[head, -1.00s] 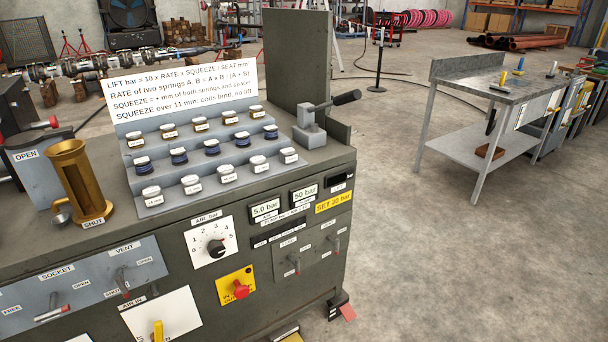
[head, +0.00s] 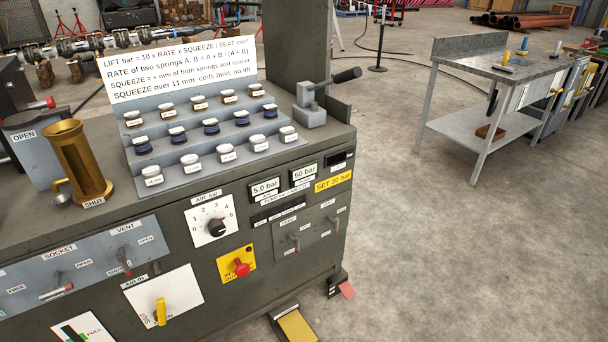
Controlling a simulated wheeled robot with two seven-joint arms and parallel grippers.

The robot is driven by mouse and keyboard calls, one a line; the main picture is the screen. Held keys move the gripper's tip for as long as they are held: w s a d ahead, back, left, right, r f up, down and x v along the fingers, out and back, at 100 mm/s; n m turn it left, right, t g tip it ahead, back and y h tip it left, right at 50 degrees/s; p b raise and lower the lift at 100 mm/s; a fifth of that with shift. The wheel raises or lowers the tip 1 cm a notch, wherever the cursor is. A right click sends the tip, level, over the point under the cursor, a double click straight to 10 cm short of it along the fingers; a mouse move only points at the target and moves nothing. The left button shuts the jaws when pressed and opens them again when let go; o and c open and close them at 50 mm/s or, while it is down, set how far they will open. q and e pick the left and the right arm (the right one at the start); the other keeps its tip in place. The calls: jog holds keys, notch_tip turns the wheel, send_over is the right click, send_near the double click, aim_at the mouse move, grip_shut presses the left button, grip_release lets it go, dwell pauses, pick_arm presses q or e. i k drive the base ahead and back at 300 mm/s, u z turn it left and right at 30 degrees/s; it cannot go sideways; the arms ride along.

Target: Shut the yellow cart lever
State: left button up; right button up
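A yellow lever (head: 161,311) stands roughly upright on a white panel (head: 185,290) at the lower left of the grey-green bench front. A label above it seems to begin with "AIR", and a label that looks like "SHUT" sits to its left. I cannot tell whether this is the cart lever. At the far right, small yellow handles (head: 556,91) show on grey units beyond the metal table, too small to read. Neither of my grippers is in view.
The bench (head: 320,225) carries a brass cup (head: 78,160), a stepped rack of jars (head: 215,150) and a black-handled clamp (head: 312,108). A yellow pedal (head: 298,326) sits at its foot. A metal table (head: 500,70) stands right. The floor between is open.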

aim_at(160, 315)
jog(key=u, duration=1)
jog(key=k, duration=1)
jog(key=u, duration=1.25)
jog(key=i, duration=1.4)
jog(key=z, duration=0.7)
